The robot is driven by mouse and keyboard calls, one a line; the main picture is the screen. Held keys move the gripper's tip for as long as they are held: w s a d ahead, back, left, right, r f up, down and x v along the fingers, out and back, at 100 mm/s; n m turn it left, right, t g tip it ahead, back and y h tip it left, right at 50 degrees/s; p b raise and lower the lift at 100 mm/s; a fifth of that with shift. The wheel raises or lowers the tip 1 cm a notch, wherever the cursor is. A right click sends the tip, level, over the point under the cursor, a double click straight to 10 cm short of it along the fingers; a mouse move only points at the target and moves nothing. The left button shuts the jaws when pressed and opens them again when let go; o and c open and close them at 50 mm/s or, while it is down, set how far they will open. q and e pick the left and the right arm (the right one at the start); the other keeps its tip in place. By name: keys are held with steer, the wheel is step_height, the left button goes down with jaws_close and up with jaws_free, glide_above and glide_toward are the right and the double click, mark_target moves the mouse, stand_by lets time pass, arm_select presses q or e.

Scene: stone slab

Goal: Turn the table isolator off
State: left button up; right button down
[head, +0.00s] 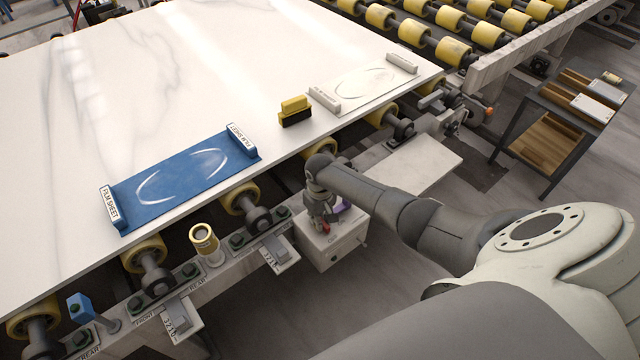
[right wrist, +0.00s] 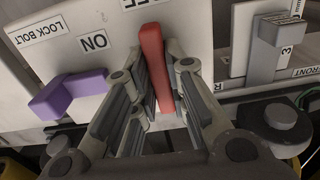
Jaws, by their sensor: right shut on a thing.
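The table isolator is a pale box (head: 335,248) below the slab's front edge in the head view. My right gripper (head: 322,212) is at its top. In the right wrist view, a red lever (right wrist: 155,62) stands between the fingers of my right gripper (right wrist: 160,85), which is shut on it. An "ON" label (right wrist: 94,41) lies to the left of the lever. A purple lock bolt (right wrist: 72,94) sticks out left of the gripper, near a "LOCK BOLT" label (right wrist: 40,31). Any "OFF" label is not readable. My left gripper is not in view.
The white stone slab (head: 200,60) lies on yellow rollers above the box. On it are a blue film sheet (head: 180,180), a yellow and black block (head: 295,110) and a white sheet (head: 365,86). Brackets and a yellow cup (head: 204,238) line the front rail. A cart (head: 560,130) stands right.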

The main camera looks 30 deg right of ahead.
stand_by(0.3)
steer(key=c, duration=1.4)
jaws_free()
steer(key=shift+c, duration=0.2)
steer(key=shift+r, duration=0.1)
step_height(320, 180, up, 12)
